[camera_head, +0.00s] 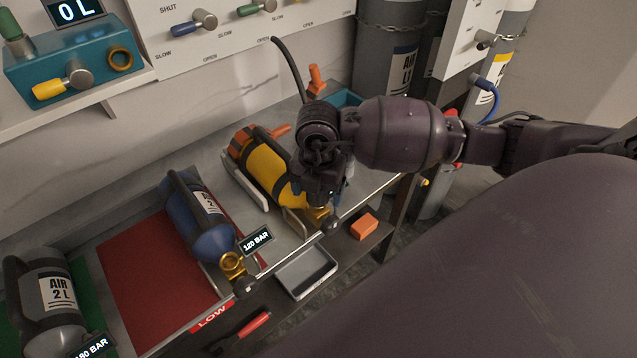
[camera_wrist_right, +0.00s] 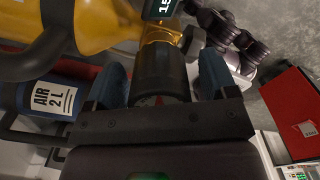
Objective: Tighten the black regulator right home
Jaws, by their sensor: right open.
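The yellow cylinder (camera_head: 268,165) lies on its side in a cradle on the bench, its brass valve (camera_head: 318,212) towards the front edge. In the right wrist view the brass valve (camera_wrist_right: 160,34) carries a round black body, which looks like the black regulator (camera_wrist_right: 160,72). My right gripper (camera_wrist_right: 163,85) has its two blue-padded fingers on either side of it, open, with gaps visible. In the head view my right gripper (camera_head: 320,185) reaches down over the valve end and hides the regulator. Whether the regulator is fully seated cannot be seen. My left gripper is not in view.
A blue cylinder (camera_head: 190,215) lies on a red mat (camera_head: 140,275), left of the yellow one. A grey cylinder (camera_head: 48,300) is at far left. A grey tray (camera_head: 306,272) and orange block (camera_head: 363,226) are near the front. A black hose (camera_head: 290,65) rises behind my gripper.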

